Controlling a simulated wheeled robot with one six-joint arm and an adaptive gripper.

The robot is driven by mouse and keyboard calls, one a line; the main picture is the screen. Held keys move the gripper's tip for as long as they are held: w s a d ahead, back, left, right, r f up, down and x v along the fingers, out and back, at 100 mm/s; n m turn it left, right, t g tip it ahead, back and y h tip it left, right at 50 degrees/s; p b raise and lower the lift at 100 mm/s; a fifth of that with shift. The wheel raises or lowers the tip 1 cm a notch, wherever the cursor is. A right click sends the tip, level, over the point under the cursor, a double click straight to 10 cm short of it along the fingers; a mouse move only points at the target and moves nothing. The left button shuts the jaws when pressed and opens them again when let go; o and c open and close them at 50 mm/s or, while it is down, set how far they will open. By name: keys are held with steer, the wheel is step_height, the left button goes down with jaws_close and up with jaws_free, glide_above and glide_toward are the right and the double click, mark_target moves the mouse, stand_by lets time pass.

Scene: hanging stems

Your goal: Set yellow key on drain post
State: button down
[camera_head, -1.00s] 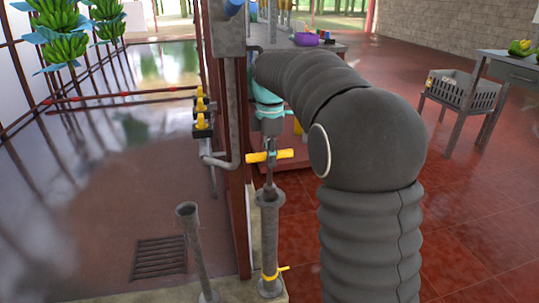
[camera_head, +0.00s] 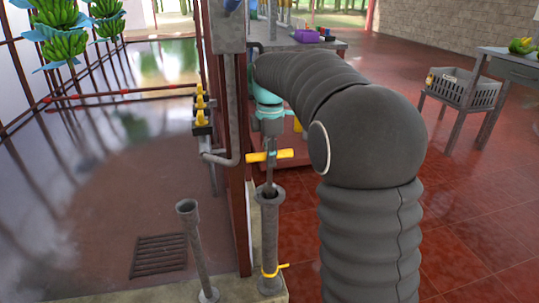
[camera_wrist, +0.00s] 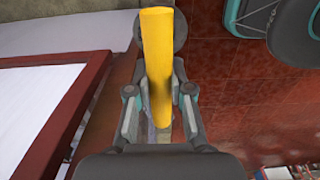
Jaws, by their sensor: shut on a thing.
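The yellow key (camera_head: 258,157) has a yellow crossbar and a grey shaft hanging down. My gripper (camera_head: 271,150) is shut on the crossbar from above; in the wrist view the yellow bar (camera_wrist: 156,45) lies between both fingers. The shaft's lower end meets the mouth of a grey post (camera_head: 269,230) that has a yellow band near its foot. I cannot tell how far inside the mouth it is. A second, thinner grey post (camera_head: 194,240) stands to the left, near the floor grate, with an open top. The frames do not show which one is the drain post.
A floor grate (camera_head: 159,256) lies at lower left. A red upright (camera_head: 236,215) and pipes with yellow-handled valves (camera_head: 201,110) stand close left of my gripper. A grey crate (camera_head: 465,88) and a table are at right. The red tiled floor is open.

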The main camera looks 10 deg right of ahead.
steer(key=shift+f+b, duration=0.75)
steer(key=shift+f, duration=1.5)
stand_by(1.8)
steer(key=c, duration=0.6)
jaws_free()
steer(key=shift+o, duration=0.2)
steer(key=shift+r+p, duration=1.3)
steer(key=shift+r, duration=2.9)
